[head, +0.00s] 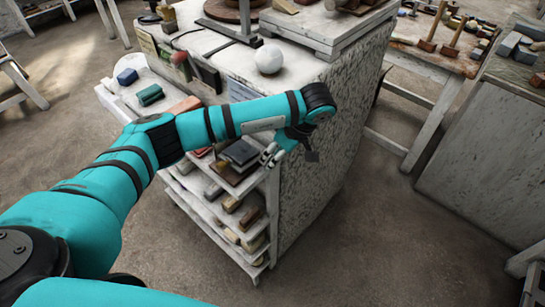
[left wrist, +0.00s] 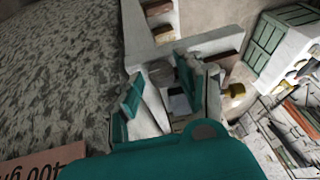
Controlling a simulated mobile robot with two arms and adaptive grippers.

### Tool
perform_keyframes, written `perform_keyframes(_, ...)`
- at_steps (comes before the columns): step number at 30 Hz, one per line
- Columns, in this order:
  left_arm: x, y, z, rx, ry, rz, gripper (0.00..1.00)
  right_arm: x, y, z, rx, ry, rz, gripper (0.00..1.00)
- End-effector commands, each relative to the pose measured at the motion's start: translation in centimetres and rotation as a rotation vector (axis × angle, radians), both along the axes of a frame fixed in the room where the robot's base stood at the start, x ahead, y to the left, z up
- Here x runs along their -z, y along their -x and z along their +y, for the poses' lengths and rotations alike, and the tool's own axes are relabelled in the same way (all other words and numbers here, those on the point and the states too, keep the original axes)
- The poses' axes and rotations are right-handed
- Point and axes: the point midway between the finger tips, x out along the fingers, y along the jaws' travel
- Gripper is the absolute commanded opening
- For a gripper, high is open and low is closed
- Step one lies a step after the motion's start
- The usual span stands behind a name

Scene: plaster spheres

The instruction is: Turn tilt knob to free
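My left arm reaches across the head view from the left. Its gripper (head: 272,156) hangs beside the front corner of the white cabinet (head: 310,160), near the shelf opening. In the left wrist view my left gripper (left wrist: 160,84) has its teal fingers apart, with nothing clearly held between them. I cannot make out for sure a tilt knob in either view. A small red rounded part (head: 179,57) with a dark handle beside it shows at the cabinet top's left side. My right gripper is not in view.
A white plaster sphere (head: 269,59) rests on the cabinet top, near a grey upright stand (head: 244,20). Shelves below hold several blocks and dark books (head: 240,153). A tool table (head: 430,62) stands behind right. The floor (head: 370,240) in front is clear.

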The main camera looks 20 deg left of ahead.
Motion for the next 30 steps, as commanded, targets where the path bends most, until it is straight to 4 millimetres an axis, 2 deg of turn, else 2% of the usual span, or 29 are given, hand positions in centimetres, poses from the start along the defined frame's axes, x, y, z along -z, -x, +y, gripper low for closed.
perform_keyframes(6, 1.4, 0.0, 0.7, 0.000, -0.001, 0.001, 0.38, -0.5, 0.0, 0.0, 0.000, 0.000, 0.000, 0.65)
perform_keyframes(14, 1.6, 0.0, 0.8, 0.000, 0.000, 0.000, 0.38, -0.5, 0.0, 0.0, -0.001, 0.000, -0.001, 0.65)
perform_keyframes(15, 1.6, 0.0, 0.8, 0.000, 0.000, 0.000, 0.37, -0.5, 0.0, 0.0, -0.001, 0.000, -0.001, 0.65)
perform_keyframes(24, 1.6, 0.0, 0.7, 0.000, 0.000, 0.000, 0.00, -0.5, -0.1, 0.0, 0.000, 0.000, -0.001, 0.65)
perform_keyframes(30, 1.8, 0.0, 0.9, 0.002, 0.016, -0.054, 0.00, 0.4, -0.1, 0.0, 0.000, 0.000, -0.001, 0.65)
